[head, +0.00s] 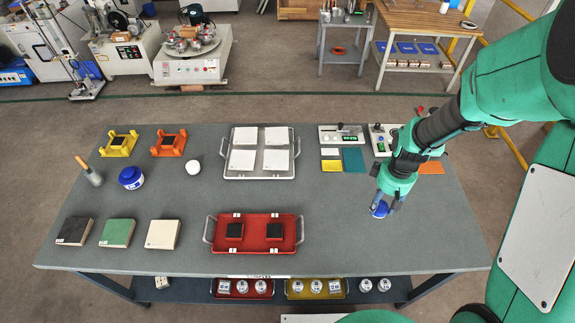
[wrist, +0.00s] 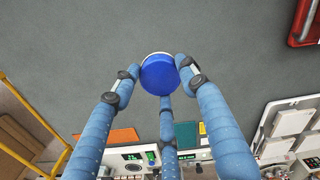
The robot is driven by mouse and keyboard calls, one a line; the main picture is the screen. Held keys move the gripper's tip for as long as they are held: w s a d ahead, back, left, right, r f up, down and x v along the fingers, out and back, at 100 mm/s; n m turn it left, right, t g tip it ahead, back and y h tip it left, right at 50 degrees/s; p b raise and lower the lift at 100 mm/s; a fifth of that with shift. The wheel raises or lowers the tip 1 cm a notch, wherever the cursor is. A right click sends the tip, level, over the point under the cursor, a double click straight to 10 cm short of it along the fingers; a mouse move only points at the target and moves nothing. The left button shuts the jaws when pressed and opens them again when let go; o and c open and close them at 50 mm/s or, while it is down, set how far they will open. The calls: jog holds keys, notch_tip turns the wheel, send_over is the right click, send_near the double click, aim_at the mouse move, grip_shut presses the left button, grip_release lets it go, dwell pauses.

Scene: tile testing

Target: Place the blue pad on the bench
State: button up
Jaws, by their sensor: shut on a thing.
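The blue pad (head: 380,209) is a round blue piece under my gripper (head: 385,203) at the right part of the bench (head: 345,235). In the wrist view the blue pad (wrist: 160,76) shows a blue round face and a pale rim. My gripper's three blue fingers (wrist: 158,84) are closed around it. The grey bench top (wrist: 70,50) lies beyond it. I cannot tell whether the pad touches the bench or hangs just above it.
A red tray (head: 268,246) with two dark blocks is left of my gripper. A metal tray (head: 288,173) with white tiles, a teal square (head: 353,160) and small instruments (head: 342,134) lie behind. Bare bench surrounds my gripper.

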jog(key=shift+o, duration=0.2)
jog(key=w+a+r+n+p, duration=0.1)
jog(key=w+a+n, duration=0.1)
jog(key=w+a, duration=0.5)
jog(key=shift+w+a+r, duration=0.15)
jog(key=shift+a+r, duration=0.1)
jog(key=shift+r, duration=0.05)
jog(key=w+a+r+n+p, duration=0.1)
jog(key=w+a+n+p, duration=0.3)
jog(key=a, duration=1)
jog(key=w+a+r+n+b, duration=0.15)
jog(key=w+a, duration=0.45)
jog(key=a, duration=0.8)
jog(key=s+a+n+p, duration=0.1)
jog(key=s+a+n, duration=0.1)
jog(key=a, duration=1.1)
jog(key=s+a+f+n+p, duration=0.1)
jog(key=s+a, duration=0.4)
jog(key=a, duration=0.8)
jog(key=s+a+f+n+p, duration=0.1)
jog(key=s+a+n+p, duration=0.1)
jog(key=a, duration=1)
jog(key=shift+s+a+f+n, duration=0.2)
jog(key=shift+s+a+n, duration=0.2)
jog(key=shift+s+n, duration=0.35)
jog(key=shift+w, duration=0.1)
jog(key=shift+f+p, duration=0.35)
jog(key=shift+f, duration=2.8)
